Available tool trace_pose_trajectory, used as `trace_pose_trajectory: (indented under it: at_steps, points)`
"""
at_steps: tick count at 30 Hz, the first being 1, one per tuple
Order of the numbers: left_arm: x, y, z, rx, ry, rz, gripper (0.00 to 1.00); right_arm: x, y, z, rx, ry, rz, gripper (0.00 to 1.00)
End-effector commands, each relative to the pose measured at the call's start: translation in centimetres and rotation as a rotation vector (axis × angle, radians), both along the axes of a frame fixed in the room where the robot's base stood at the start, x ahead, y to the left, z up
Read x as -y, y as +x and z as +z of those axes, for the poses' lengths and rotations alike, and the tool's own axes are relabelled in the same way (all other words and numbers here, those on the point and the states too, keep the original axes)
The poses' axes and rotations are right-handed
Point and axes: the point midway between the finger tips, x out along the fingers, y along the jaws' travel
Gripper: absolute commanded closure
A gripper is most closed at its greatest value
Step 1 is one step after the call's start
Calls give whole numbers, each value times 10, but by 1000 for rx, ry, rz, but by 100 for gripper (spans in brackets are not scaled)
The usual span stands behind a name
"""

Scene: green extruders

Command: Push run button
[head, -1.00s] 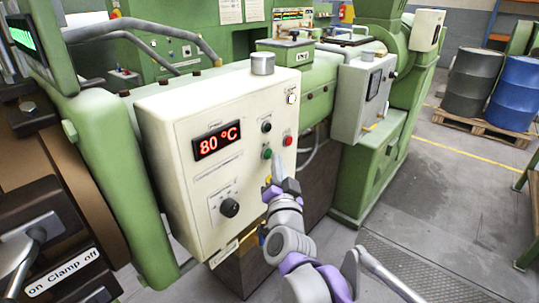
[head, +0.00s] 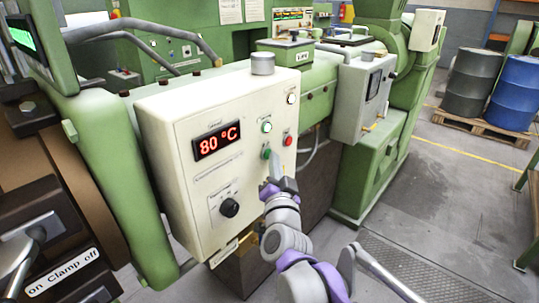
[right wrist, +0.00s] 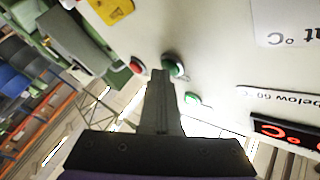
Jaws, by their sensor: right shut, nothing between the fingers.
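A cream control box (head: 185,140) carries a red "80 °C" display (head: 216,141). On its front are a green button (head: 266,153), a red button (head: 288,141) and, above the green one, a lit whitish-green lamp (head: 266,127). I cannot read which is labelled run. My right gripper (head: 272,168) is shut and empty, its tips just below the green button. In the right wrist view the shut fingers (right wrist: 160,80) end between the red button (right wrist: 137,65) and green button (right wrist: 174,65), close to the green. I cannot tell whether they touch. My left gripper is not in view.
A black knob (head: 229,208) sits low on the box, and a pale round lamp or button (head: 291,98) is at its upper right. A grey box (head: 362,95) stands to the right. The floor (head: 450,200) at right is clear, with barrels (head: 472,80) on a pallet beyond.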

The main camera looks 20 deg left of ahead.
Motion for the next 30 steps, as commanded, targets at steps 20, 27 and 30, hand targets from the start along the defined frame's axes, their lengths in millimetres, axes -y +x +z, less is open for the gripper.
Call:
trace_pose_trajectory:
  at_steps: [20, 27, 30]
  points:
    - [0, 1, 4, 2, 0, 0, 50, 15, -6, 0, 0, 0, 0, 100]
    - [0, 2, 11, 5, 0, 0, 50, 35, -12, 1, 1, -1, -2, 100]
    - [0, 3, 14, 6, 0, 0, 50, 45, -16, 1, 1, -1, -2, 100]
